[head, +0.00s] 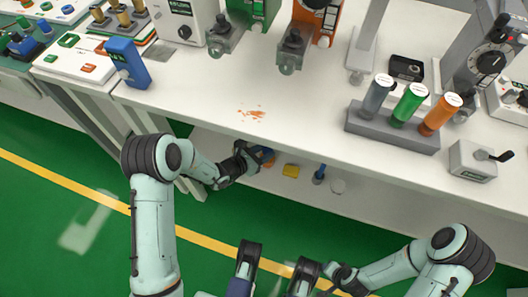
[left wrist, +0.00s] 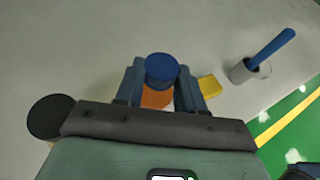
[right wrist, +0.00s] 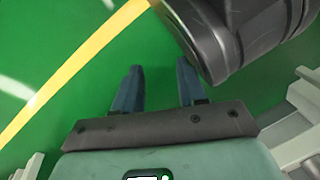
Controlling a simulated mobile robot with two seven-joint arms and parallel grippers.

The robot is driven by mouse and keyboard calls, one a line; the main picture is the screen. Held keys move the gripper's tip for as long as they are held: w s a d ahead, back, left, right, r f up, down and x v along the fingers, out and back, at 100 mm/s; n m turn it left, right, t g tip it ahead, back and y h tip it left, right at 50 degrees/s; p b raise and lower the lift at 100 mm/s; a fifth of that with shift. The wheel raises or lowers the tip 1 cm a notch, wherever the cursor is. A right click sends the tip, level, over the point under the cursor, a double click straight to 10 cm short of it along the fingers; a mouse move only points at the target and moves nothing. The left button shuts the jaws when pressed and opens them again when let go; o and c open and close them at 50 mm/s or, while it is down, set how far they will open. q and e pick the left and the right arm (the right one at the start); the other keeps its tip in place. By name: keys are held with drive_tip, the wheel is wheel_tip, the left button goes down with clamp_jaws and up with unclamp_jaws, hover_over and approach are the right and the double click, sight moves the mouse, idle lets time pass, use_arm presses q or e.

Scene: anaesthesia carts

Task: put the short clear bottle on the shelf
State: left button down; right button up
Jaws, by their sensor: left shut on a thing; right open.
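My left gripper (left wrist: 161,82) is shut on a short bottle with a blue cap (left wrist: 161,70) and an orange lower part, seen nearly from above. In the head view my left gripper (head: 264,157) is under the front edge of the white worktop, over the pale lower shelf (head: 218,148). Only a bit of the bottle's blue and orange (head: 268,156) shows there. I cannot tell whether the bottle's base touches the shelf. My right gripper (right wrist: 160,75) is open and empty above the green floor.
A yellow block (head: 290,170) and a cup with a blue-handled tool (head: 319,174) are on the lower shelf, right of the bottle. A pale round thing (head: 338,186) is farther right. The worktop (head: 200,100) overhangs the shelf and has an orange smear (head: 251,113).

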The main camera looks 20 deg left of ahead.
use_arm(q)
drive_tip(key=c, duration=0.7)
unclamp_jaws()
